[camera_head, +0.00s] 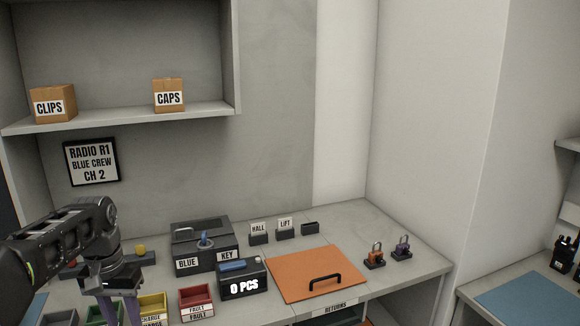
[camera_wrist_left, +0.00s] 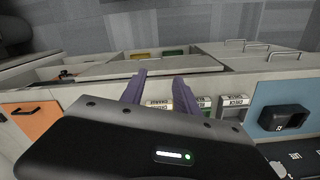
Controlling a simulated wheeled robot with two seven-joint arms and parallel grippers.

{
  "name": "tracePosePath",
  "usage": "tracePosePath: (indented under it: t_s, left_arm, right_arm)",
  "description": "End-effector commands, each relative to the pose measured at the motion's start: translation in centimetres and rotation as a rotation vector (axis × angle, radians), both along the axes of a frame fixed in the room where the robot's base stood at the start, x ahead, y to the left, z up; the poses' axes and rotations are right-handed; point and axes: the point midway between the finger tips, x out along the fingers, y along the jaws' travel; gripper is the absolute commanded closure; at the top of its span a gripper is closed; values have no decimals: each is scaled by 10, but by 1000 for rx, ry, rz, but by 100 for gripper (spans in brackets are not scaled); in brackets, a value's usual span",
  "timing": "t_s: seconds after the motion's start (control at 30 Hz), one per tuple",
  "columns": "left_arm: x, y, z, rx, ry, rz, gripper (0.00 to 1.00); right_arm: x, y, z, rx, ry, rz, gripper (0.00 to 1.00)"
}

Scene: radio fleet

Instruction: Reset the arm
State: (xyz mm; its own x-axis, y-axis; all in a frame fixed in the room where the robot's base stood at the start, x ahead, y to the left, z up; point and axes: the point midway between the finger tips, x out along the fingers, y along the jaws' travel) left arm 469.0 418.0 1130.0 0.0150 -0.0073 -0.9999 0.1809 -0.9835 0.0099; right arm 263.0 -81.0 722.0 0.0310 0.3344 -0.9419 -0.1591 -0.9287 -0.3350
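My left arm (camera_head: 60,245) comes in from the left in the head view, over the left part of the workbench. My left gripper (camera_head: 120,312) points down, its purple fingers apart, in front of the small coloured bins. The lower ends of the fingers are cut off by the picture's bottom edge. In the left wrist view the two purple fingers of the left gripper (camera_wrist_left: 160,80) stand apart with nothing held between them. My right arm and right gripper are in neither view.
A red fault bin (camera_head: 196,299), yellow bin (camera_head: 153,305), dark key box (camera_head: 203,258) and "0 PCS" box (camera_head: 243,283) stand near the gripper. An orange panel with handle (camera_head: 300,268) and padlocks (camera_head: 375,258) lie right. A shelf (camera_head: 130,116) hangs above.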

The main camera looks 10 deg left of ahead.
Motion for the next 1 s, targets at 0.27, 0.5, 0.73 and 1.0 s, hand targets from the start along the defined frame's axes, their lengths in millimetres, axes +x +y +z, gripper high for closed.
tracePosePath:
  t_s: [0.27,0.5,0.73,1.0]
  left_arm:
    - [17,-27,-50,-30,-6,-40,63]
    - [32,-69,-122,-77,-21,-85,63]
    - [22,-152,-241,-174,-34,-128,63]
    - [-74,-277,-386,-306,-38,-104,63]
  right_arm:
    - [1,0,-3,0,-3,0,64]
    - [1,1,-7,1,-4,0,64]
    - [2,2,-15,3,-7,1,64]
    - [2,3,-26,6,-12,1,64]
